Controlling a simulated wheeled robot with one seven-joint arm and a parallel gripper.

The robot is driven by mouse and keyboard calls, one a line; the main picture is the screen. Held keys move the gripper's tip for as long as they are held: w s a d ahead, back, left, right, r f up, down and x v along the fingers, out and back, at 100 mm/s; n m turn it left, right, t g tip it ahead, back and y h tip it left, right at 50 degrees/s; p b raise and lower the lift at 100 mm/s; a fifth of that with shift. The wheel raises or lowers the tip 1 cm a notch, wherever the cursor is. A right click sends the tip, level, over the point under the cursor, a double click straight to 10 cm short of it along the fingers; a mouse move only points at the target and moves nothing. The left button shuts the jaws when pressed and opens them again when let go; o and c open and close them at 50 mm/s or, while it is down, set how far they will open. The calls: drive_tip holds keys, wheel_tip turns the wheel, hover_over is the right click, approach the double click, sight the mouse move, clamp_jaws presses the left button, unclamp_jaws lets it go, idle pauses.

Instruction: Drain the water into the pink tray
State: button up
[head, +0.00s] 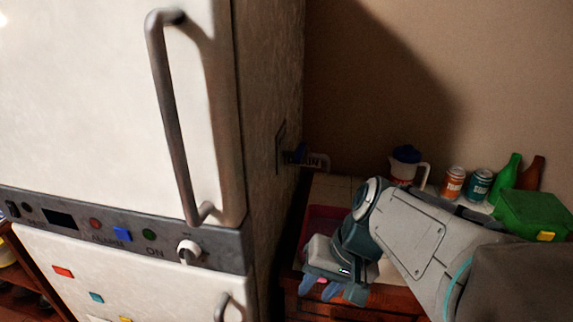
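A drain spout (308,159) with a blue part and a label reading "DRAIN" sticks out from the right side of a tall white appliance (110,90). Below it, a dark pinkish-red shape that looks like the tray (322,212) lies on the counter, partly hidden behind my arm. My gripper (318,290) points down in front of the counter, lower than the spout and apart from it. Its bluish fingertips show only partly, and I cannot tell whether they are open or hold anything. No water can be made out.
A blue-lidded jug (404,168), an orange can (453,182), a teal can (477,186), a green bottle (507,174), a brown bottle (531,174) and a green box (532,214) stand along the back right. The appliance's large handle (175,120) juts out at left.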

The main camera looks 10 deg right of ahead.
drive_tip(key=w+r+m+t+y, duration=0.1)
drive_tip(key=w+r+m+y, duration=0.1)
drive_tip(key=w+y, duration=0.1)
drive_tip(key=m+t+y+b, duration=0.35)
drive_tip(key=t+y, duration=0.25)
drive_tip(key=t, duration=0.4)
approach(299, 155)
drive_tip(key=p+x, duration=0.1)
drive_tip(key=x, duration=0.4)
drive_tip(key=p+x, duration=0.1)
drive_tip(key=x, duration=0.4)
drive_tip(key=shift+s+a+f, duration=0.1)
drive_tip(key=shift+f, duration=0.15)
clamp_jaws()
